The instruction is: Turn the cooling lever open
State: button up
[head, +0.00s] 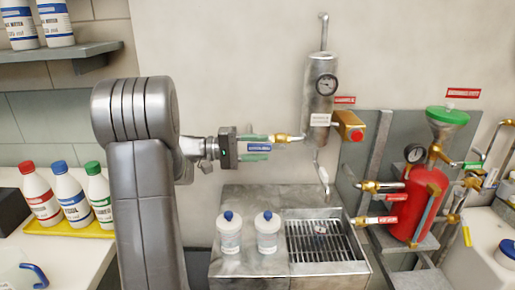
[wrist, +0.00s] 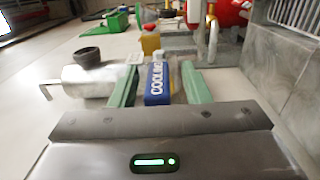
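The cooling lever has a blue handle (head: 259,148) that points left from a brass fitting (head: 283,138) on the steel cylinder (head: 320,90). In the wrist view the blue handle (wrist: 157,82) reads "COOLING" in white letters. My gripper (head: 266,147) reaches in from the left, with its green fingers on either side of the handle. In the wrist view my gripper (wrist: 160,76) is open, with a narrow gap between each finger and the handle. The handle's near end is close to the gripper body.
A red tank (head: 421,200) with several other valve levers stands to the right. Below are two white bottles (head: 229,232) (head: 267,232) and a drain grate (head: 318,241).

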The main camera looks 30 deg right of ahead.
jog(key=v, duration=1.3)
jog(key=shift+w+a+b, duration=0.15)
jog(key=shift+a+b, duration=0.2)
jog(key=shift+a, duration=0.05)
jog(key=x, duration=1.4)
jog(key=shift+p, duration=0.4)
jog(key=shift+w, duration=0.1)
